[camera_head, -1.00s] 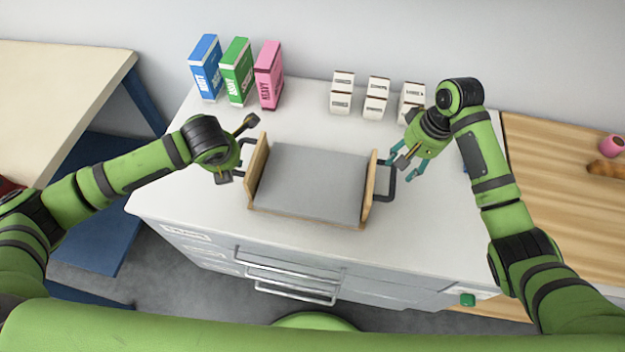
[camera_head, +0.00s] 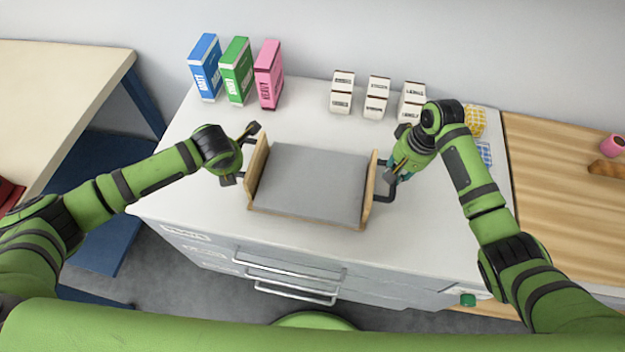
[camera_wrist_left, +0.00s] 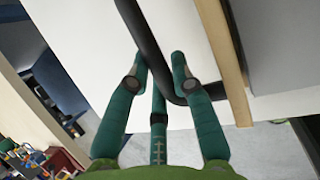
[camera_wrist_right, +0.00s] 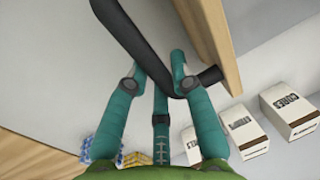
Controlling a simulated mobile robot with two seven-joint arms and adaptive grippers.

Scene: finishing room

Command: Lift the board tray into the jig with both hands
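The board tray (camera_head: 312,183) has a grey bottom, two wooden end boards and a black handle on each end. It rests on the white cabinet top. My left gripper (camera_head: 240,157) is at the left handle; in the left wrist view its fingers (camera_wrist_left: 159,62) stand apart with the black handle (camera_wrist_left: 150,50) between them. My right gripper (camera_head: 391,170) is at the right handle; in the right wrist view its fingers (camera_wrist_right: 159,62) are also apart on either side of the handle (camera_wrist_right: 130,35). I cannot identify the jig in these views.
Blue (camera_head: 206,68), green (camera_head: 237,72) and pink (camera_head: 269,75) boxes stand at the back left. Several small white labelled boxes (camera_head: 377,97) stand at the back. Checkered yellow (camera_head: 476,121) and blue (camera_head: 485,153) items lie right of my right arm. A wooden counter (camera_head: 550,190) adjoins right.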

